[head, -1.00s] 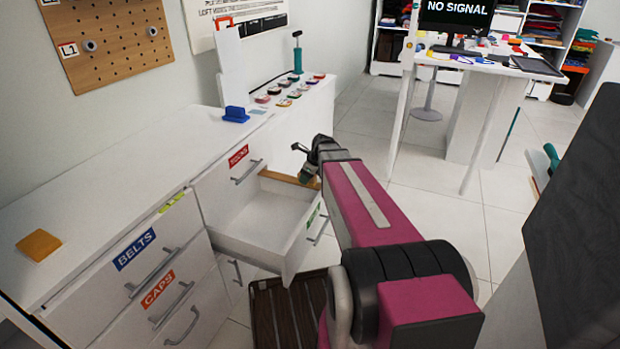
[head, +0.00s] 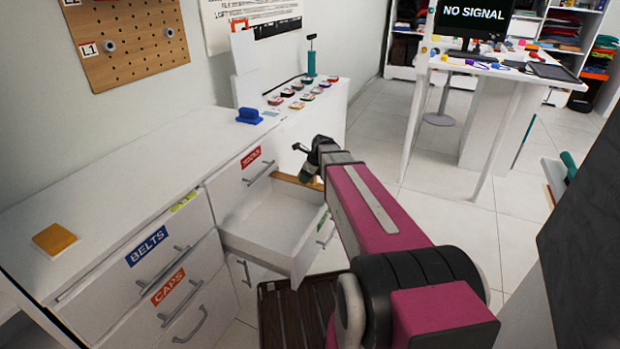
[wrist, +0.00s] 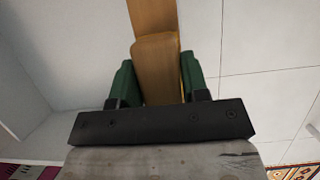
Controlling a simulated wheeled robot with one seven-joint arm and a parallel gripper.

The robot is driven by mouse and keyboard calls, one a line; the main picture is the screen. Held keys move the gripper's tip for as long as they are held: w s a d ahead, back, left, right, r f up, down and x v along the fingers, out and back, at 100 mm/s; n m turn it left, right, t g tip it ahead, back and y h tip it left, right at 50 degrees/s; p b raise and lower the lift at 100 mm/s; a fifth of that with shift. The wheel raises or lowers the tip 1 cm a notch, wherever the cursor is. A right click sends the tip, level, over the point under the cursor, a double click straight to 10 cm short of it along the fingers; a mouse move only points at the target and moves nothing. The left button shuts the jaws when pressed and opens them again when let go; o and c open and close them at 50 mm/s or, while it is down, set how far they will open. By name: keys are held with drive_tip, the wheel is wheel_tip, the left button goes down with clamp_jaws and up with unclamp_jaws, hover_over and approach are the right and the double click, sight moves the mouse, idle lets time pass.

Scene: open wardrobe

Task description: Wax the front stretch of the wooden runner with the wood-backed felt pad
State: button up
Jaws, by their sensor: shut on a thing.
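The open white drawer (head: 262,228) has a wooden runner (head: 288,180) along its far side. My gripper (head: 312,172) is at that runner, past the drawer's far edge. In the wrist view my gripper (wrist: 158,85) has its green fingers shut on the wood-backed felt pad (wrist: 158,62), which shows its wooden back. The runner (wrist: 152,14) extends beyond the pad at the top. The pad's felt side is hidden, so I cannot tell whether it touches the runner. My arm hides part of the runner in the head view.
A brown slatted rack (head: 300,312) is below the drawer.

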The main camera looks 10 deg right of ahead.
sight(315, 181)
drive_tip(key=shift+w+a, duration=0.75)
drive_tip(key=shift+a, duration=0.25)
drive_tip(key=shift+w+a, duration=0.7)
drive_tip(key=shift+a, duration=0.25)
drive_tip(key=shift+s+d, duration=1.2)
drive_tip(key=shift+d, duration=0.4)
drive_tip(key=shift+s+d, duration=1.15)
drive_tip(key=shift+d, duration=0.5)
drive_tip(key=shift+s+d, duration=1.2)
drive_tip(key=shift+d, duration=0.4)
drive_tip(key=shift+w+a, duration=1.2)
drive_tip(key=shift+a, duration=0.4)
drive_tip(key=shift+w+a, duration=1.15)
drive_tip(key=shift+a, duration=0.5)
drive_tip(key=shift+w+a, duration=1.2)
drive_tip(key=shift+a, duration=0.4)
drive_tip(key=shift+s+d, duration=0.9)
drive_tip(key=shift+d, duration=0.35)
drive_tip(key=shift+s+d, duration=0.95)
drive_tip(key=shift+d, duration=0.3)
drive_tip(key=shift+s+d, duration=0.9)
drive_tip(key=shift+d, duration=0.35)
